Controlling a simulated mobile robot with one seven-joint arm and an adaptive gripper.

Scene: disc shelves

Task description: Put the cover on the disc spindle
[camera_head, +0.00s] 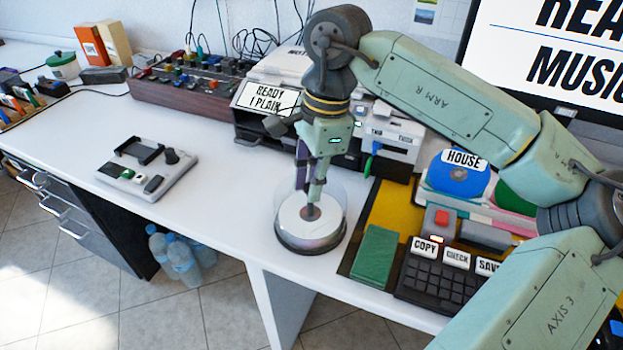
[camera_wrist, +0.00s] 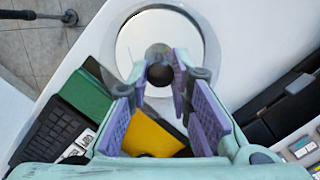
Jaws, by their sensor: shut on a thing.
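The clear round cover (camera_head: 338,205) stands upright around the disc spindle, with its dark knob on top. The disc spindle (camera_head: 311,249) has a dark round base on the white desk, and a pale, shiny disc shows through the cover. My gripper (camera_head: 309,207) points down from above and is shut on the cover's knob. In the wrist view the dark knob (camera_wrist: 160,72) sits between the purple finger pads, over the pale disc. I cannot tell whether the cover's lower edge rests on the base or is slightly above it.
A green box (camera_head: 375,256) and a black keypad (camera_head: 440,285) lie right of the spindle. A printer-like unit (camera_head: 390,135) stands behind it. A grey device (camera_head: 148,172) is on the left. The desk between that device and the spindle is clear.

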